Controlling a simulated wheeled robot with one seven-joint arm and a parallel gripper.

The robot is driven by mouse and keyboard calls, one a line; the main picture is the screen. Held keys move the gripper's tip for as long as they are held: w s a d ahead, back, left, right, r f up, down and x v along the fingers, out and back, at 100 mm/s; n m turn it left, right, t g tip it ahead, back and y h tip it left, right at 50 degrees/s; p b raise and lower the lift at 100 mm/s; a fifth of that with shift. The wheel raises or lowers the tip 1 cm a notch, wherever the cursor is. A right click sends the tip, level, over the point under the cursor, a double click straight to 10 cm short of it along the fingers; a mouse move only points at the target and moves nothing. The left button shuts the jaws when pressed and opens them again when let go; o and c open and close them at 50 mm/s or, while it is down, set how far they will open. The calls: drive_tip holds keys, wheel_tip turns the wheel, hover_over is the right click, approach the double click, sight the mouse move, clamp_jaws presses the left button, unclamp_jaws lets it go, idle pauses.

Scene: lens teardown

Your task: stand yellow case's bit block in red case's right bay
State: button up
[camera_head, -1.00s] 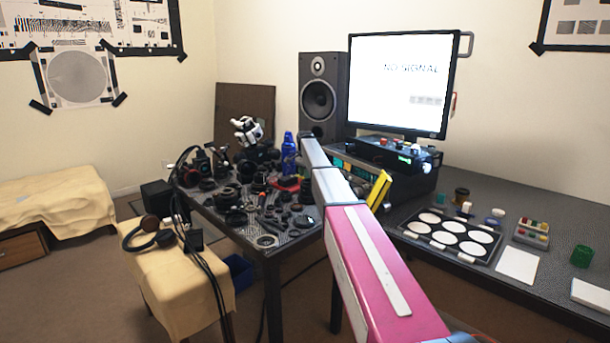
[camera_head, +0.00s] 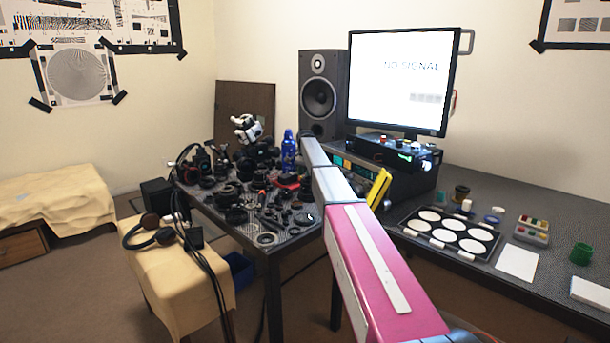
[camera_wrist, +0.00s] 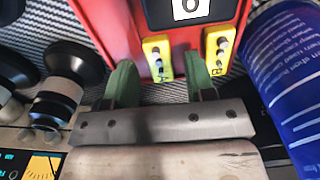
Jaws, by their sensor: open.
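The red case (camera_wrist: 110,22) fills the top middle of the wrist view, with a dark panel marked with a white numeral label. At its near edge are a yellow block marked A (camera_wrist: 158,58), on the left, and a yellow block marked B (camera_wrist: 219,48), on the right. Both have dark round spots. I cannot tell how deep either sits. My gripper (camera_wrist: 160,68) is open, with its green fingers on either side of block A, apart from it. In the head view the red case (camera_head: 287,181) looks small on the cluttered table. A yellow case-like object (camera_head: 378,188) leans by the equipment.
A blue bottle (camera_wrist: 285,75) stands close on the right of the gripper; it also shows in the head view (camera_head: 288,152). Black and silver lens parts (camera_wrist: 62,90) lie close on the left. Several lens parts crowd the table (camera_head: 300,238).

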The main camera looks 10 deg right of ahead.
wheel_tip(320, 180, up, 13)
idle(0.4)
